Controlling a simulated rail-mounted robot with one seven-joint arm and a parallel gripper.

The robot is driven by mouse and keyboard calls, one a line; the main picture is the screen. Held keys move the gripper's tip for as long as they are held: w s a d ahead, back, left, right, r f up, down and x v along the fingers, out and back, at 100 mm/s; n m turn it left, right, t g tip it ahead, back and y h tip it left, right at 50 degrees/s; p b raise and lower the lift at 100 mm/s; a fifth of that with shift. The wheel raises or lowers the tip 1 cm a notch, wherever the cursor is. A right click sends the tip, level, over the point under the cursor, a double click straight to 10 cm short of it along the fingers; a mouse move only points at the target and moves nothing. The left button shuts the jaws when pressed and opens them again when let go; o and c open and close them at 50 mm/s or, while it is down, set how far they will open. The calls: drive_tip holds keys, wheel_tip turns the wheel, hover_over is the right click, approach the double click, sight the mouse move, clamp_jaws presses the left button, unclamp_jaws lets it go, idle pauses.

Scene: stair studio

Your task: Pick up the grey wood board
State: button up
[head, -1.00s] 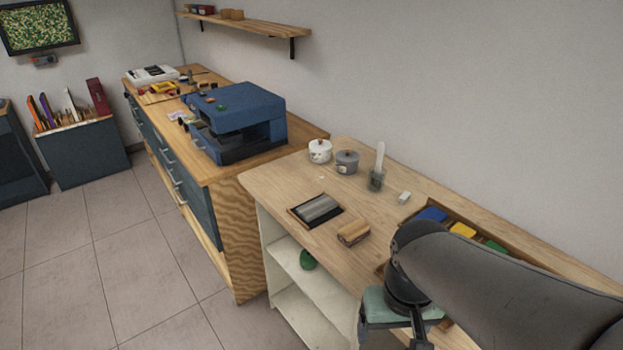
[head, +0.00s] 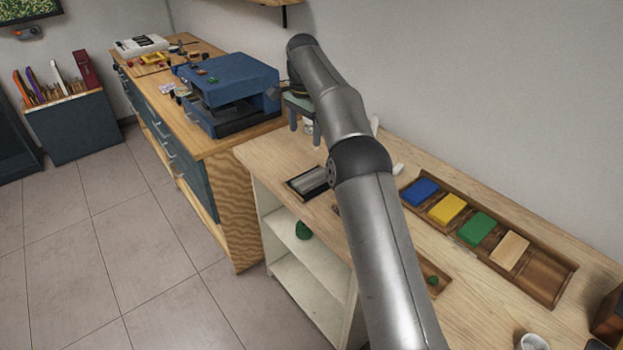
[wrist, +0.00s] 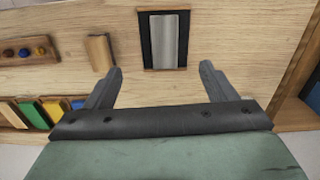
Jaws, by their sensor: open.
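The grey wood board (head: 315,179) lies in a dark, shallow frame or tray near the left end of the light wood bench. In the wrist view the grey board (wrist: 169,42) is upright in the picture, with the dark frame (wrist: 147,42) around it. My gripper (head: 305,135) is over the bench, above and behind the board in the head view. In the wrist view my gripper (wrist: 160,68) has its two fingers wide apart, with nothing between them. The board shows beyond the fingertips, slightly right of the middle.
A tan block (wrist: 99,52) lies beside the board. A long wooden tray (head: 545,270) holds blue, yellow, green and tan blocks. A blue machine (head: 232,85) stands on the cabinet to the left. My arm hides the bench middle and most of the pots.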

drive_tip(key=f, duration=0.1)
drive_tip(key=b, duration=0.1)
hover_over(305, 182)
drive_tip(key=shift+m, duration=0.3)
wheel_tip(305, 182, down, 11)
drive_tip(key=shift+s, duration=0.1)
drive_tip(key=shift+f+p, duration=0.75)
drive_tip(key=shift+f, duration=2.25)
drive_tip(key=c, duration=1.1)
